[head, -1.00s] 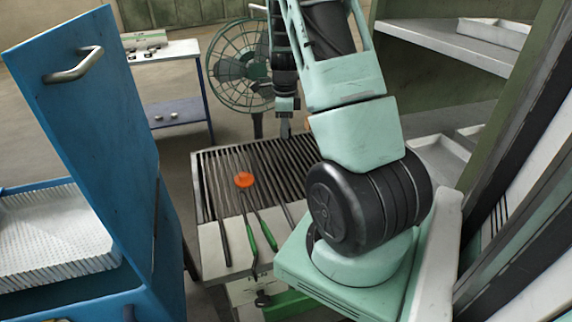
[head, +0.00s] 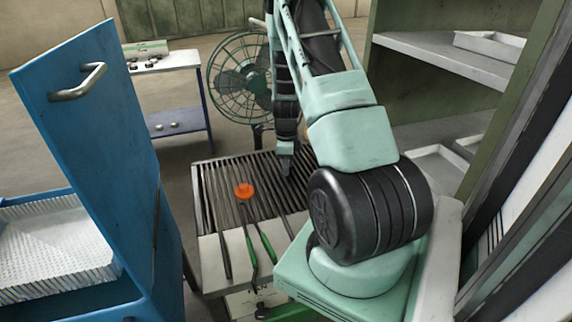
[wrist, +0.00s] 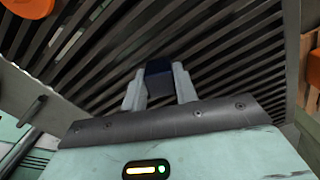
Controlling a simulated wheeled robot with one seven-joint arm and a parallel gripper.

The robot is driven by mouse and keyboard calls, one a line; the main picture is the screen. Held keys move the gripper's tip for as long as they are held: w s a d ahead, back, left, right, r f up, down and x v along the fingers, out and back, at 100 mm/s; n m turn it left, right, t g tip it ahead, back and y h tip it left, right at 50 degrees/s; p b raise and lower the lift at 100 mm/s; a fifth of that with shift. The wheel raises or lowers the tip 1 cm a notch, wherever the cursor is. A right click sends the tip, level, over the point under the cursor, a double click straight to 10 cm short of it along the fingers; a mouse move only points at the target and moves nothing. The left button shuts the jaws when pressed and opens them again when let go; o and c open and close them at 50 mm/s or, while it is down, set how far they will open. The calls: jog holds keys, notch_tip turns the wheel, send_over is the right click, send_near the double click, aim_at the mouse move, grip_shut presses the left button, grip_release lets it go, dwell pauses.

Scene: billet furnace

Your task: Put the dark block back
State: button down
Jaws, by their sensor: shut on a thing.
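My gripper (wrist: 157,85) is shut on the dark block (wrist: 158,72), which shows dark blue-black between the two grey fingers in the wrist view. In the head view my gripper (head: 287,168) points down at the slatted grate (head: 222,185), over its right part near the far side. The block is too small and dark there to make out. The grate's bars (wrist: 95,60) spread behind the block in the wrist view. I cannot tell whether the block touches them. An orange round piece (head: 244,190) sits on the grate, left of and nearer than my gripper.
Green-handled tongs (head: 268,248) and dark rods lie across the grate's front. A blue cabinet with a raised door (head: 95,140) stands left. A green fan (head: 240,80) and a side table (head: 165,55) stand behind. Shelves with trays (head: 490,45) stand right.

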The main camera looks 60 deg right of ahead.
jog(key=shift+f, duration=0.1)
jog(key=c, duration=1.1)
grip_release()
